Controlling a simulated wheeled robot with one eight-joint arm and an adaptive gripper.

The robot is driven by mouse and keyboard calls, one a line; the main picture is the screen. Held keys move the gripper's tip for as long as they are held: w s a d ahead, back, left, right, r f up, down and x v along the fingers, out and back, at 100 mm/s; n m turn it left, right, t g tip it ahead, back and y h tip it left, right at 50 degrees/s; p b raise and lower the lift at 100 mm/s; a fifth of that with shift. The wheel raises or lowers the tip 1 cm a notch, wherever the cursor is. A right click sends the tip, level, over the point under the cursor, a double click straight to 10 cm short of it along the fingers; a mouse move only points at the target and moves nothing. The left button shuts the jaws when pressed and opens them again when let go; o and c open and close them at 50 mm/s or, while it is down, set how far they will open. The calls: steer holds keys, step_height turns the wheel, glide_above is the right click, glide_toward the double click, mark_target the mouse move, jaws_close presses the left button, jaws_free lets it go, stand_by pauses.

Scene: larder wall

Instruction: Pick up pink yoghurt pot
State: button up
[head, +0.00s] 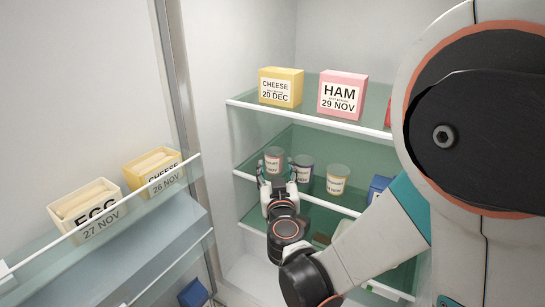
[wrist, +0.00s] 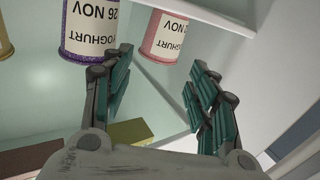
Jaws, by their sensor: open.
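The pink yoghurt pot (head: 274,158) stands on the middle glass shelf at the left end of a row of pots in the head view. In the wrist view the pink pot (wrist: 166,36) shows at the top, upside down in the picture, with its label facing me. My gripper (head: 275,174) is open in front of it, one finger towards each side. In the wrist view my gripper (wrist: 161,60) has its two fingertips apart, with the pink pot seen in the gap at their far end. The pot's lower part is partly hidden by the gripper in the head view.
A purple yoghurt pot (head: 303,169) stands close to the right, also near my finger in the wrist view (wrist: 90,28). A yellow pot (head: 338,180) is further right. Cheese (head: 281,87) and ham (head: 343,95) boxes sit above. The door shelf (head: 130,215) holds egg and cheese boxes.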

mark_target(275, 157)
steer(key=shift+w+r, duration=0.2)
steer(key=shift+w, duration=3.75)
steer(key=c, duration=0.8)
